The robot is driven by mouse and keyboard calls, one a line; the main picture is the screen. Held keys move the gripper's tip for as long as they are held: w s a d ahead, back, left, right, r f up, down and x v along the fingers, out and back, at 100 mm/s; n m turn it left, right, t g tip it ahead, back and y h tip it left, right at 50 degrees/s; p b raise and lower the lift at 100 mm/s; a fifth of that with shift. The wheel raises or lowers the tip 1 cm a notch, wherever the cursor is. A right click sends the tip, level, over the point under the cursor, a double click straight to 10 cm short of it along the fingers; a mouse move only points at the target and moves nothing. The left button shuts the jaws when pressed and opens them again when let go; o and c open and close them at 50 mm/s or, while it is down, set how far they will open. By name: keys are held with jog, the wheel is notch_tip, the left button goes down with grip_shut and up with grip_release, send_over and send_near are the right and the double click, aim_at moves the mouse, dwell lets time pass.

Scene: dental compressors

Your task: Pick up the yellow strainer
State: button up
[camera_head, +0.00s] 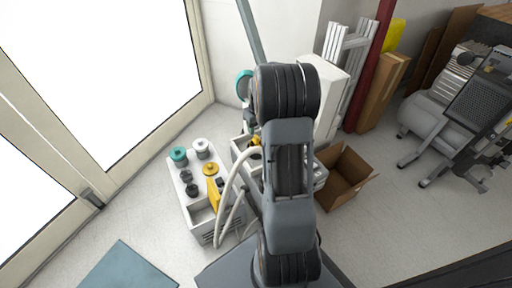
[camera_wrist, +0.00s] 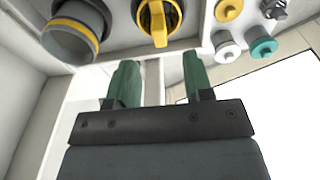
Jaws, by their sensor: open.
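A yellow round piece with a raised grip, which looks like the yellow strainer (camera_wrist: 158,16), shows at the top middle of the wrist view, set in a dark round opening. I cannot tell surely which yellow part in the head view it is. My gripper (camera_wrist: 160,80) is open, with two green fingers apart and nothing between them. In the wrist picture the strainer lies just above the gap between the fingertips, apart from them. In the head view my arm hides the gripper.
A white unit (camera_head: 201,223) carries teal, white, black and yellow fittings. A grey cup with a yellow ring (camera_wrist: 76,30) and a teal cap (camera_wrist: 264,47) flank the strainer in the wrist view. An open cardboard box (camera_head: 344,178) stands right of my arm. Floor is clear at lower right.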

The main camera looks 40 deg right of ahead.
aim_at(256, 137)
jog(key=shift+w+f+b, duration=0.15)
jog(key=shift+f+b, duration=0.7)
jog(key=shift+f, duration=0.8)
jog(key=shift+w+f+b, duration=0.1)
jog(key=shift+f+b, duration=0.75)
jog(key=shift+f, duration=0.75)
jog(key=shift+r, duration=0.1)
jog(key=shift+c, duration=0.5)
grip_shut()
